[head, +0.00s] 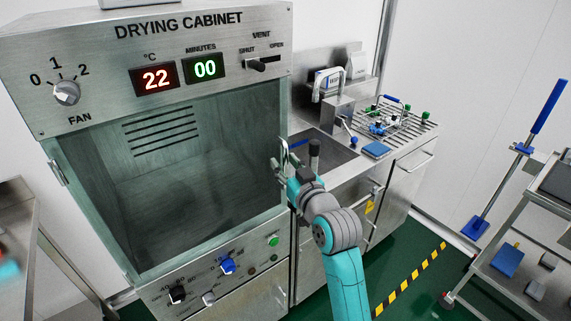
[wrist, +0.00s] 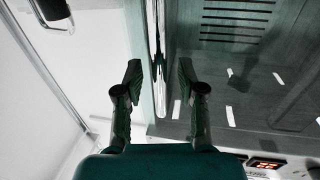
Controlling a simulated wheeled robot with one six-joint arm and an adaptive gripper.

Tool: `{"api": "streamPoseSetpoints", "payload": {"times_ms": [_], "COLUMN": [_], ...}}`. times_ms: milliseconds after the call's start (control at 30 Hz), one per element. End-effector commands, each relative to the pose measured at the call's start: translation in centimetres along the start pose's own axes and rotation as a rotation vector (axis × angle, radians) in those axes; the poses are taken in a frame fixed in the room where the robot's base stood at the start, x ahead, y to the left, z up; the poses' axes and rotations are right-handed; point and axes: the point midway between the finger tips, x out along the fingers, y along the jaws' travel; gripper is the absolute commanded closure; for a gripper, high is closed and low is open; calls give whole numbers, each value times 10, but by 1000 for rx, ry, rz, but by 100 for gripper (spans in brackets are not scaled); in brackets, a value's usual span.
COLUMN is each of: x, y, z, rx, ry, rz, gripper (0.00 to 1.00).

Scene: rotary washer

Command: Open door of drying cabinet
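The drying cabinet (head: 205,27) stands at the left in the head view, with a greenish glass door (head: 190,190) over its chamber. The door looks shut, with a hinge on its left edge. A metal door handle (head: 283,160) is on its right edge, partly hidden by my gripper (head: 290,172). In the wrist view, my gripper (wrist: 158,75) is open, its fingers apart. The upright handle (wrist: 160,45) lies between the fingertips in that picture. A gap shows beside the left finger; contact with the right finger cannot be told.
A sink counter (head: 345,165) with a drain rack (head: 395,120) stands right of the cabinet. A trolley (head: 510,270) is at the far right and another (head: 25,240) at the left edge. Green floor (head: 410,255) is clear around the striped tape.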

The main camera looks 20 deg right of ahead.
Motion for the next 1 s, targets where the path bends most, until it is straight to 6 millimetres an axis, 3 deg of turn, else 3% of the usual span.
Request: {"api": "streamPoseSetpoints", "payload": {"times_ms": [333, 467, 500, 1000], "x": [3, 3, 3, -6], "y": [0, 0, 0, 2], "z": [0, 0, 0, 1], "rx": [0, 0, 0, -1], "ry": [0, 0, 0, -1], "rz": [0, 0, 0, 34], "gripper": [63, 96, 100, 100]}}
